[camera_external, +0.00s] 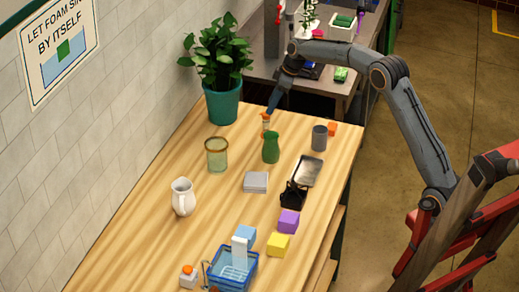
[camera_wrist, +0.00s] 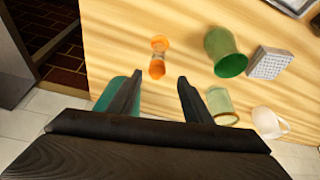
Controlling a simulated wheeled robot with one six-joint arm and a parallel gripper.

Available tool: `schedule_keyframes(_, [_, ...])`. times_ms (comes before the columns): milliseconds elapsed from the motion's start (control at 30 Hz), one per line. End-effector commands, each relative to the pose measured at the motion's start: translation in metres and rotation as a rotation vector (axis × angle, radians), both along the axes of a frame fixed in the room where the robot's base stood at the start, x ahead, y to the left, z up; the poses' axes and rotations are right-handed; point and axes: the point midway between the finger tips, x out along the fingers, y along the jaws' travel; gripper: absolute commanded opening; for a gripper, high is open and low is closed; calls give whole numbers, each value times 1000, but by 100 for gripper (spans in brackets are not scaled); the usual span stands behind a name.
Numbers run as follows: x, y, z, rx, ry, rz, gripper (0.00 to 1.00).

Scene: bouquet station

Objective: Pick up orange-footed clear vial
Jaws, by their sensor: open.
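The orange-footed clear vial (camera_external: 265,121) stands on the wooden table near its far end, beside a green vase (camera_external: 271,148). In the wrist view the vial (camera_wrist: 157,57) shows orange at both ends with a clear middle. My gripper (camera_wrist: 160,80) is open and empty, its two dark fingers spread below the vial in that picture. The vial lies just beyond the fingertips, roughly in line with the gap. In the external view my gripper (camera_external: 272,106) is just above and beside the vial's top; contact cannot be told.
A potted plant (camera_external: 223,101) stands left of the gripper. A glass jar (camera_external: 217,156), a white pitcher (camera_external: 183,198), a grey box (camera_external: 256,182) and a grey cup (camera_external: 319,139) stand around. A blue basket (camera_external: 232,270) and cubes are at the near end.

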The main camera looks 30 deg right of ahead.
Motion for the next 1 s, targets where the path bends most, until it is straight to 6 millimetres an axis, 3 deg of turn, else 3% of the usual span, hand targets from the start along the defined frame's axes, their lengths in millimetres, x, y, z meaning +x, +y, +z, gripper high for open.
schedule_keyframes(100, [0,-1,-20,0,1,-2,45])
schedule_keyframes(1000, [19,19,-101,-1,-1,-3,45])
